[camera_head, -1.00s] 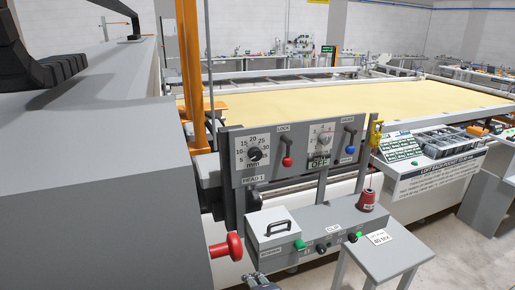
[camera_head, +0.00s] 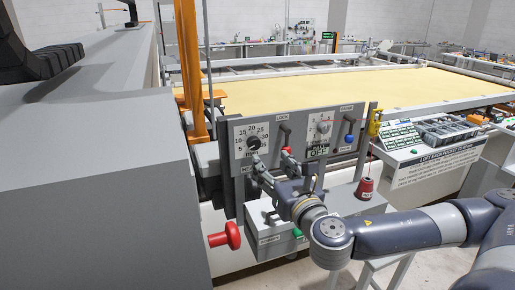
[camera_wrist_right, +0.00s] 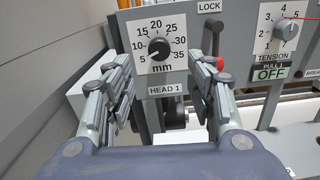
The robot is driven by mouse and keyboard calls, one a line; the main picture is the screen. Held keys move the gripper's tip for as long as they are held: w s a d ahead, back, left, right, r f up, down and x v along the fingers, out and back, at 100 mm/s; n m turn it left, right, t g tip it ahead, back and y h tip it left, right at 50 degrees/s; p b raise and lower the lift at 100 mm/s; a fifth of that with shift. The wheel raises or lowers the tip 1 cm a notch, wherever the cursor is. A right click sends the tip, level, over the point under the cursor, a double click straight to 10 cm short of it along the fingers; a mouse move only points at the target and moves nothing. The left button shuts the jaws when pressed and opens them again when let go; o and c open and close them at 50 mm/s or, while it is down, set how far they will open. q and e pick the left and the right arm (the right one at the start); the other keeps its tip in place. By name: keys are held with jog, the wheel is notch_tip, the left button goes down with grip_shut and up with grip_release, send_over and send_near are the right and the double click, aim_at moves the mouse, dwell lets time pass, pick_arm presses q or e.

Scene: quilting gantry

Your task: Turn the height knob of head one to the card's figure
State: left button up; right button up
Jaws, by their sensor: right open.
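The height knob (camera_head: 254,142) is a round black knob on the white HEAD 1 dial, marked 5 to 35 mm. In the right wrist view the knob (camera_wrist_right: 159,48) lies ahead, between the finger lines; its exact setting is too small to read. My right gripper (camera_head: 272,162) is in front of the panel, just below and right of the dial. In the wrist view its two fingers (camera_wrist_right: 160,78) are spread wide with nothing between them, apart from the knob. No height figure on a card can be read.
A red-tipped LOCK lever (camera_head: 285,135) stands right of the dial, close to my right finger. The TENSION dial (camera_head: 320,127) with an OFF display is further right. A red handwheel (camera_head: 233,235) juts out below, and a red thread cone (camera_head: 365,188) stands right.

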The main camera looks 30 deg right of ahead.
aim_at(255, 145)
jog(key=p+x, duration=0.2)
jog(key=x, duration=0.6)
jog(key=shift+w+r+p, duration=0.1)
jog(key=shift+w+p, duration=0.2)
jog(key=shift+w, duration=0.05)
jog(key=shift+x, duration=0.85)
jog(key=shift+a, duration=0.1)
jog(key=c, duration=1.1)
